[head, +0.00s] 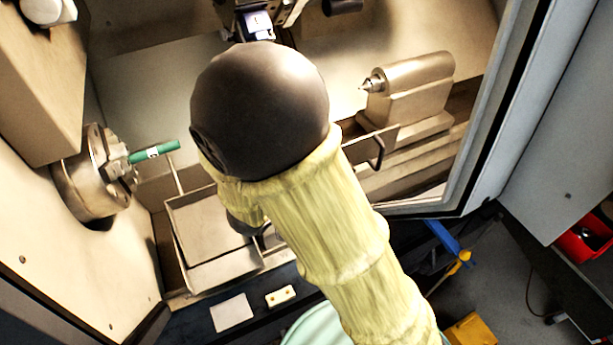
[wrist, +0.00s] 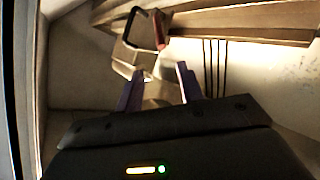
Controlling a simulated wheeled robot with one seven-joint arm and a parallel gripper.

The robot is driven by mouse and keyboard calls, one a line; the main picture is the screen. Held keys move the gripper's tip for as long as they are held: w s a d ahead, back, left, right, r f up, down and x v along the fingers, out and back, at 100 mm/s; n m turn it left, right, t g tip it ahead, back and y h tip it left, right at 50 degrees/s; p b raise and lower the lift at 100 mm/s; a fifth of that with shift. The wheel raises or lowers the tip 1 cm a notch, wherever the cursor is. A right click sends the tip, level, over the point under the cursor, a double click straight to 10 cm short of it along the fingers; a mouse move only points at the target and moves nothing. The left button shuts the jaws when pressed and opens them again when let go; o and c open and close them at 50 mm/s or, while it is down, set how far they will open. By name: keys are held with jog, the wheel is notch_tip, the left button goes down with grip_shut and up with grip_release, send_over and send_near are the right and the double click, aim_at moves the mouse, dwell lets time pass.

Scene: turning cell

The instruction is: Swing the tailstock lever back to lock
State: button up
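The tailstock (head: 410,90) is a beige block with a pointed centre facing left, on the right side of the machine in the head view. I cannot clearly make out its lever there. In the wrist view a reddish-brown upright piece (wrist: 159,30) stands beside a black loop handle (wrist: 130,27), beyond my fingertips; I cannot tell whether it is the lever. My gripper (wrist: 160,70) shows two purple fingers spread apart, with nothing held between them. It is apart from both pieces. In the head view my forearm and dark wrist joint hide the middle of the machine.
A chuck (head: 88,180) holding a green bar (head: 154,152) is at the left. A metal tray (head: 207,222) lies below it. The door frame (head: 492,120) borders the opening at the right. Tooling (head: 258,24) hangs at the top.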

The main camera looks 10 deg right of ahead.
jog(key=shift+s+a+r, duration=0.1)
jog(key=shift+s+a, duration=0.05)
jog(key=c, duration=0.5)
jog(key=shift+w+y, duration=0.35)
jog(key=shift+y, duration=0.05)
grip_shut()
jog(key=s+d+g+y, duration=0.7)
jog(key=s+d, duration=0.3)
jog(key=shift+n, duration=0.3)
jog(key=shift+w+r, duration=0.1)
